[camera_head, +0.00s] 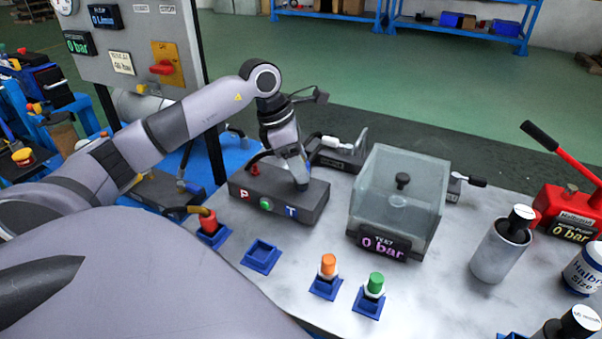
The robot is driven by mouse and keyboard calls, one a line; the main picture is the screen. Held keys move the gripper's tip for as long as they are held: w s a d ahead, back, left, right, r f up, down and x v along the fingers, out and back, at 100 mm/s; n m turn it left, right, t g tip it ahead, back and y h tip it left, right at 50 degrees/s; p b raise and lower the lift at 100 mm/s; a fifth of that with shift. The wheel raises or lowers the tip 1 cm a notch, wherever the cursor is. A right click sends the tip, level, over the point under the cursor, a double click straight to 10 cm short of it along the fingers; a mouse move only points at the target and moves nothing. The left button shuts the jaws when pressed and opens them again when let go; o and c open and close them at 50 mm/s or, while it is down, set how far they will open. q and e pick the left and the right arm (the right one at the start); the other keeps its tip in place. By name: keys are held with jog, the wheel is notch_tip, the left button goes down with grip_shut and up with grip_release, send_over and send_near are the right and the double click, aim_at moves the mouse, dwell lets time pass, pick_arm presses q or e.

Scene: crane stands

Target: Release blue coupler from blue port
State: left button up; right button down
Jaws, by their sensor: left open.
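A dark port block (250,203) stands on the grey table, with a red P, a green round mark and a blue T (290,211) on its front. My left gripper (302,184) points down at the top of the block's right end, above the T. It is open. I cannot make out a blue coupler or the blue port opening there; the gripper covers that spot. An empty blue holder (260,257) sits on the table in front of the block. My right gripper is not in view.
A red coupler (208,222) with a hose stands in a blue holder at left. Orange (328,265) and green (375,285) couplers stand in front. A clear test box (400,190) stands right of the block. A grey cylinder (500,252) and red hand pump (568,205) are further right.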

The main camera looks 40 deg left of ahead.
pick_arm(q)
jog(key=c, duration=0.8)
jog(key=shift+c, duration=0.2)
grip_shut()
jog(key=shift+r+p, duration=0.3)
jog(key=shift+r, duration=0.05)
jog(key=shift+r+p, duration=1.75)
jog(key=shift+r, duration=0.5)
